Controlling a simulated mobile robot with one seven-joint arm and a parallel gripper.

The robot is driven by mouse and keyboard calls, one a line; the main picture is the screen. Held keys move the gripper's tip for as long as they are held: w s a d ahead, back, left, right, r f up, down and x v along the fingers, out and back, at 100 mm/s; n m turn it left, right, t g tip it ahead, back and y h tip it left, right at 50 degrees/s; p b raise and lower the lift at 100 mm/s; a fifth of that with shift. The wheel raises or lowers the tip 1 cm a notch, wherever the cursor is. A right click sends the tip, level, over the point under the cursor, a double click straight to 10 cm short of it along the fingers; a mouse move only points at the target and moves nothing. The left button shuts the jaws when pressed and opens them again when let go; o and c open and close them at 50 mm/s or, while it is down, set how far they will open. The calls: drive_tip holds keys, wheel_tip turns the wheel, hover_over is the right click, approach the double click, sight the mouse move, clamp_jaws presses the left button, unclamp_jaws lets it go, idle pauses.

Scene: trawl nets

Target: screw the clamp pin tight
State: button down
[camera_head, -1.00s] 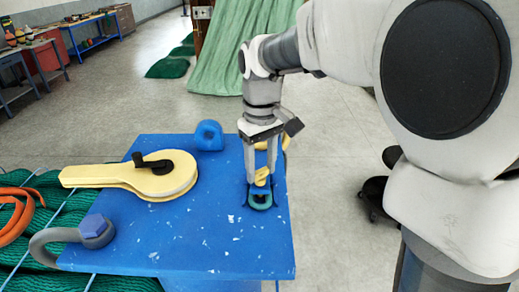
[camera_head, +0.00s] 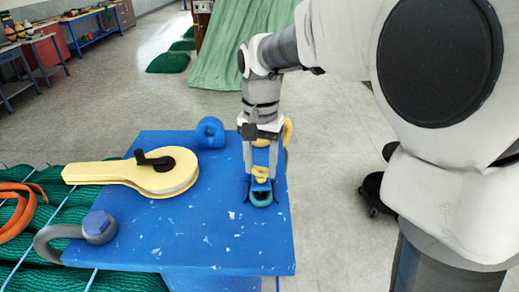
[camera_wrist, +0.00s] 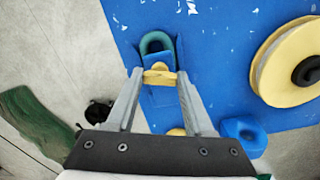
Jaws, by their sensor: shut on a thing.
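The yellow clamp pin (camera_head: 261,173) stands at the right side of the blue tabletop, above a dark teal clamp (camera_head: 261,199). My gripper (camera_head: 260,177) points straight down and is shut on the pin's yellow head. In the wrist view the pin's head (camera_wrist: 160,77) lies crosswise between both fingertips (camera_wrist: 158,76), touching them. The teal clamp (camera_wrist: 157,40) shows just beyond as a rounded loop in a blue holder. The pin's lower part is hidden, so I cannot tell how deep it sits.
On the blue table (camera_head: 215,235) lie a cream pulley block (camera_head: 165,185) with a black handle, a grey shackle (camera_head: 70,235) with a blue bolt, and a blue ring piece (camera_head: 210,132). A yellow piece (camera_head: 288,131) is partly hidden behind my gripper. The table's front middle is clear.

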drive_tip(key=m, duration=0.5)
drive_tip(key=shift+w+a+r+m, duration=0.15)
drive_tip(key=shift+r+m, duration=0.1)
drive_tip(key=shift+m, duration=0.05)
drive_tip(key=m, duration=0.4)
drive_tip(key=shift+p, duration=0.4)
drive_tip(key=m, duration=0.5)
drive_tip(key=shift+w, duration=0.1)
drive_tip(key=m+p, duration=0.1)
drive_tip(key=m, duration=0.3)
drive_tip(key=shift+w+r+m, duration=0.1)
drive_tip(key=shift+m, duration=0.2)
drive_tip(key=m+p, duration=0.2)
drive_tip(key=m, duration=0.5)
drive_tip(key=shift+m+p, duration=0.8)
drive_tip(key=shift+m, duration=0.9)
drive_tip(key=shift+w+m, duration=0.1)
drive_tip(key=shift+m, duration=1.4)
